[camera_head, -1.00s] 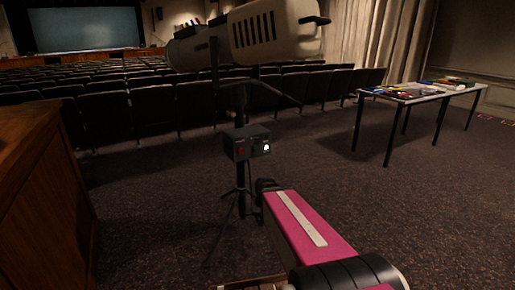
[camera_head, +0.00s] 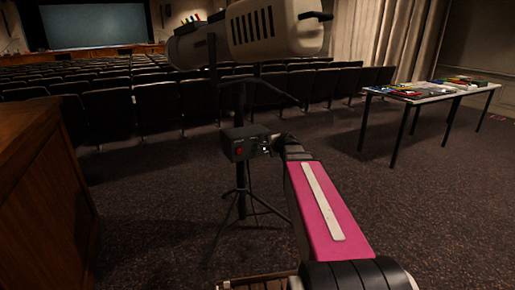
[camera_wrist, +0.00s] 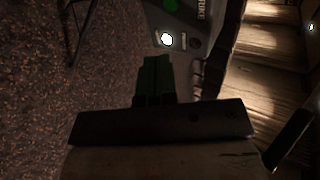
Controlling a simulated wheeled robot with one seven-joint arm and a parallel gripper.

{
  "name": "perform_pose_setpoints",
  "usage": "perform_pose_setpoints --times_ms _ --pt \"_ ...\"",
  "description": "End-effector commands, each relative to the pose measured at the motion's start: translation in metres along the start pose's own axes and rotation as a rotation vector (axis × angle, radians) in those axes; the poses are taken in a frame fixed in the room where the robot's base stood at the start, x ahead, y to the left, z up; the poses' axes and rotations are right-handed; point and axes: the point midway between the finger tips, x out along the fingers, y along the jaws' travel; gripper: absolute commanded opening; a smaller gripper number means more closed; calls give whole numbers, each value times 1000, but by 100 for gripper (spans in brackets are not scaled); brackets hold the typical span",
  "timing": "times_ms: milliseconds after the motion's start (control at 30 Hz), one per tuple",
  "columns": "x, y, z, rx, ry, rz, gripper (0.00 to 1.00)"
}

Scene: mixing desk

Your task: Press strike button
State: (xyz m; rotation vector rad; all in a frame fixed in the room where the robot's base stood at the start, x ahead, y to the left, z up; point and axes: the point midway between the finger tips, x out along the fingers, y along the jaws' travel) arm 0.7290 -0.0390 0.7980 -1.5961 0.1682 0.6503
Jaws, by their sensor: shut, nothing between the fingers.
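A small dark control box (camera_head: 243,142) is mounted on the stand of a large spotlight (camera_head: 265,28). It has a red round button (camera_head: 239,152) on its front. In the wrist view the grey box face (camera_wrist: 188,18) carries a green round button (camera_wrist: 170,4) at the top edge, partly cut off, beside lettering that reads STRIKE. A bright white lit spot (camera_wrist: 167,39) lies below it. My gripper (camera_wrist: 156,60) is shut and empty, its tips just below the lit spot. I cannot tell whether they touch the box. In the head view my gripper (camera_head: 280,142) is at the box's right side.
A wooden desk (camera_head: 45,190) stands at the left. Rows of dark seats (camera_head: 160,100) fill the back. A table (camera_head: 425,97) with several coloured items stands at the right. The carpet (camera_head: 420,210) between is open, apart from the stand's tripod legs.

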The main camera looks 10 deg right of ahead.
Motion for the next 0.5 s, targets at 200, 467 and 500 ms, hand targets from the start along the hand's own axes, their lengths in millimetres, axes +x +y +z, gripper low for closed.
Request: perform_pose_setpoints --times_ms 200,467,500 --pt "1 1 0 -3 -1 2 0" --pt "17 0 0 -4 -2 3 0" --pt "22 0 0 -5 -2 3 0"
